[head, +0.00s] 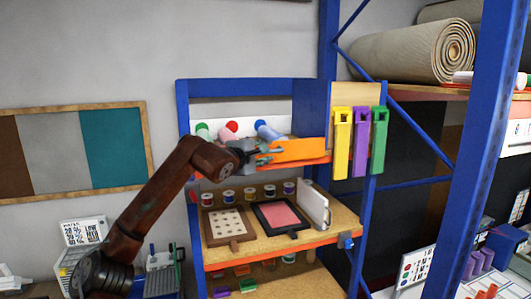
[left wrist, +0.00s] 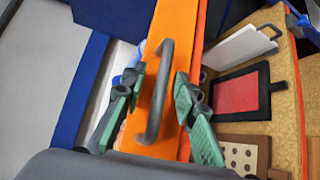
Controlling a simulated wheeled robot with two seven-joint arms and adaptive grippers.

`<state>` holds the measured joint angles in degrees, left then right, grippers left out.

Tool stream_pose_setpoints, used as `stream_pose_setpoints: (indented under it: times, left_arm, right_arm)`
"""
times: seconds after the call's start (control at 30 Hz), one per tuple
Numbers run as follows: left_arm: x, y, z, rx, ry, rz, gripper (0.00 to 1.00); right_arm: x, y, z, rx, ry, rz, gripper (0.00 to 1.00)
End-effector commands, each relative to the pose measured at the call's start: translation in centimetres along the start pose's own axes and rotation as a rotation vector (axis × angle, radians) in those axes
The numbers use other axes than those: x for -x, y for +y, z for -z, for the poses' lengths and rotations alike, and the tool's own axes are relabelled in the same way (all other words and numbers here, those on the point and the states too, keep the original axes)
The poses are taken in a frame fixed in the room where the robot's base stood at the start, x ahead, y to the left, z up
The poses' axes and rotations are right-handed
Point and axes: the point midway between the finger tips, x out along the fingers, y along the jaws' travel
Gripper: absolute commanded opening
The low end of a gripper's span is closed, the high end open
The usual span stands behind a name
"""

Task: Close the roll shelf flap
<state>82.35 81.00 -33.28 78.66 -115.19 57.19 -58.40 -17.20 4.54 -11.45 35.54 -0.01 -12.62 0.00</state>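The orange roll shelf flap (head: 300,149) is at the top shelf of the blue rack in the head view. Rolls with green, red and blue show above and behind its left part. My left gripper (head: 262,153) is at the flap's left part. In the left wrist view the flap (left wrist: 172,35) runs up the middle and bears a grey bar handle (left wrist: 155,95). My left gripper (left wrist: 159,82) is open, with one green-padded finger on each side of the handle. I cannot tell whether the fingers touch it. My right gripper is not in view.
Below the flap, a wooden shelf (head: 335,230) holds spools, a dotted board (head: 228,224), a red-pink framed panel (head: 281,216) and a white upright panel (head: 315,205). Yellow, purple and green holders (head: 341,140) hang right of the flap. A blue post (head: 482,130) stands at right.

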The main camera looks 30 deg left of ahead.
Motion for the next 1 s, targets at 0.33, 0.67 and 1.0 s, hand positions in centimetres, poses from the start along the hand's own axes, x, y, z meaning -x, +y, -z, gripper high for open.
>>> stream_pose_setpoints:
  times: [0.33,0.67,1.0]
  left_arm:
    - [2.2,0.1,0.1,-0.001,0.001,-0.001,0.27]
    - [8.9,-0.1,0.1,-0.002,0.002,0.0,0.27]
    - [12.0,-0.1,0.0,0.0,0.0,0.001,0.27]
  right_arm:
    - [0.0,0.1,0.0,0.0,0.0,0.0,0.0]
    - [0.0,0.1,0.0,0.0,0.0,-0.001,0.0]
    - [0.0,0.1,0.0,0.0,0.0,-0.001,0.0]
